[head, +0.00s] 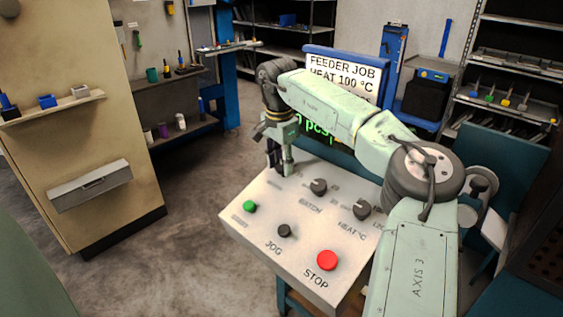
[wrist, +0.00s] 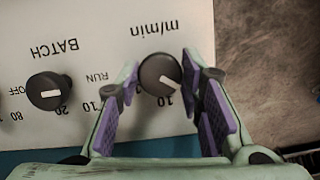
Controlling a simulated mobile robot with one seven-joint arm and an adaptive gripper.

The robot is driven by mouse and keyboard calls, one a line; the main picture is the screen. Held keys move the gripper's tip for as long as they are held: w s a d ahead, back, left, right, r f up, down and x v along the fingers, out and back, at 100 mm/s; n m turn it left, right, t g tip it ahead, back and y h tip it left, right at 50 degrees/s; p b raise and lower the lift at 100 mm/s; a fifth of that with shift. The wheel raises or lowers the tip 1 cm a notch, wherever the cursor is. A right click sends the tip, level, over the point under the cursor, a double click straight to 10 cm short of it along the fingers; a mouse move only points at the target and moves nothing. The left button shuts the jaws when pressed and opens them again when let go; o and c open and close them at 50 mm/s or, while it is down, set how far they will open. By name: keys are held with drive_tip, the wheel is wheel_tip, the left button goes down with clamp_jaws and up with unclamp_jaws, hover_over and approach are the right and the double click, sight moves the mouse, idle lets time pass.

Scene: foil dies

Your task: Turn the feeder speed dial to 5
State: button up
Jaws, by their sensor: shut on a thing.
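The feeder speed dial is a round black knob (wrist: 154,70) labelled m/min on the pale control panel (head: 263,225). In the wrist view the panel is upside down. The knob's white pointer mark is turned to the lower right, close to a printed 10. My gripper (wrist: 159,72) has its purple-padded fingers on both sides of this knob and is shut on it. In the head view my gripper (head: 280,161) reaches down to the far left corner of the panel and hides the knob. Other scale numbers around it are covered by the fingers.
The BATCH dial (head: 318,187) stands beside the held knob, with the HEAT dial (head: 362,209) beyond it. A green button (head: 250,206), a black JOG knob (head: 284,231) and a red STOP button (head: 327,260) line the front. A partly hidden job sign (head: 340,77) stands behind.

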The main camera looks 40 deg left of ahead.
sight(278, 168)
drive_tip(key=shift+n, duration=0.8)
drive_tip(key=o, duration=1.2)
drive_tip(key=shift+c, duration=0.2)
wheel_tip(278, 168, up, 12)
drive_tip(key=s, duration=0.1)
drive_tip(key=shift+a, duration=0.1)
